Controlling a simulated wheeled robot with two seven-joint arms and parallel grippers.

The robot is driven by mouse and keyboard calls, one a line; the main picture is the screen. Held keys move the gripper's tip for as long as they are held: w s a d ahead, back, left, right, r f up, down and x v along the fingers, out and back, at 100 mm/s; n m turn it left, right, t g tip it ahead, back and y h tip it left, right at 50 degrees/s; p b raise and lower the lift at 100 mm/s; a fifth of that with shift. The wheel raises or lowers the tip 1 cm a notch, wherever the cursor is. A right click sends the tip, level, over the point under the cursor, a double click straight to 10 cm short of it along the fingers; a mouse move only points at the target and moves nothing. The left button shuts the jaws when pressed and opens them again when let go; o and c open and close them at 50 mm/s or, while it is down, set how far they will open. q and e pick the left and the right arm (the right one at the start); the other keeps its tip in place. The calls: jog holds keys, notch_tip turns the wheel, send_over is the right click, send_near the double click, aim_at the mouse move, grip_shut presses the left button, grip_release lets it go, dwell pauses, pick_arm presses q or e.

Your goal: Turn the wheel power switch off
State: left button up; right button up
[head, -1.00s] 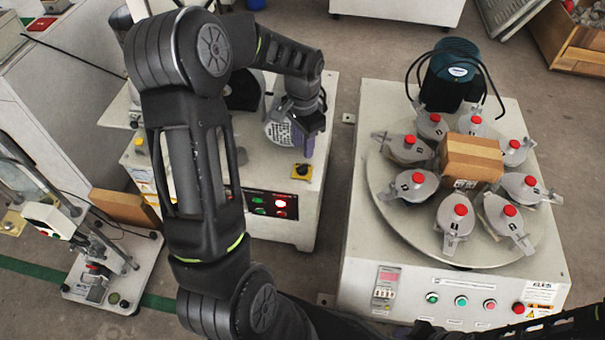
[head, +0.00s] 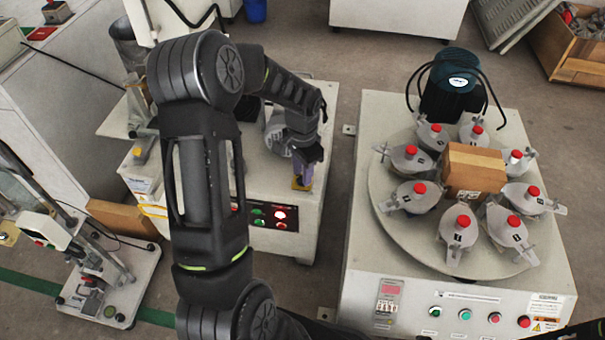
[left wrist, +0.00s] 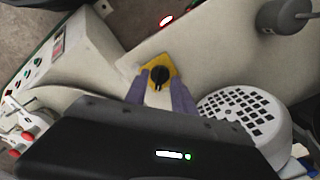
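The wheel power switch is a black rotary knob on a yellow plate, seen in the left wrist view (left wrist: 160,75) on a pale machine top. In the head view only part of its yellow plate (head: 297,184) shows beneath my left gripper (head: 305,172). In the left wrist view the purple fingers of my left gripper (left wrist: 160,87) are open and apart. Their tips appear on either side of the black knob, over the plate's near edge. I cannot tell if they touch it. My right gripper is not in view.
A lit red lamp (head: 280,214) glows among buttons on the machine's front. A perforated round cover (left wrist: 245,118) lies close to my left gripper. A second machine with a round plate (head: 400,225), several red-knobbed clamps and a brown block (head: 474,171) stands to the right.

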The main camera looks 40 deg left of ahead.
pick_arm(q)
jog(key=shift+f, duration=0.2)
jog(key=shift+c, duration=0.2)
grip_shut()
dwell(0.4)
